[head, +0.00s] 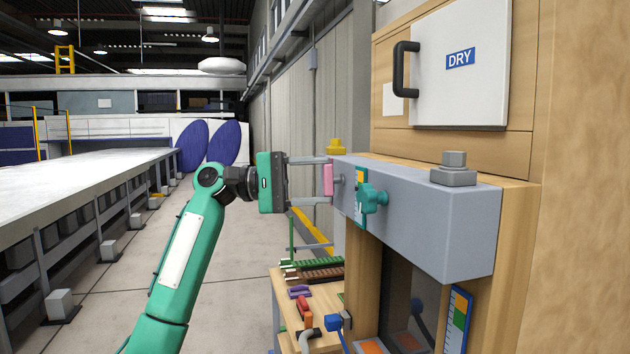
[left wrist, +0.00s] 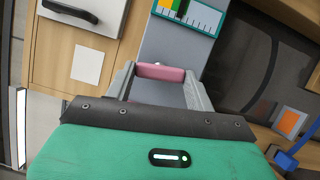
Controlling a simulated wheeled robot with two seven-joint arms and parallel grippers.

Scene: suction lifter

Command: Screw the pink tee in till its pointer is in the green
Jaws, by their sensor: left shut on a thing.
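The pink tee (head: 328,180) sticks out of the left end of the grey box beam. My left gripper (head: 326,178) is shut on the tee's pink bar, with one finger above it and one below in the head view. In the left wrist view the pink tee (left wrist: 160,73) lies crosswise between the two fingertips. A scale plate (head: 360,196) with a green edge and orange and green patches is on the beam; the same plate shows in the left wrist view (left wrist: 190,15). My right gripper is not in view.
A teal knob (head: 374,197) sits beside the scale plate. A yellow knob (head: 336,147) and a grey block (head: 453,168) stand on the beam. A low wooden bench (head: 328,296) with coloured parts is below. A cabinet door marked DRY (head: 470,85) is above.

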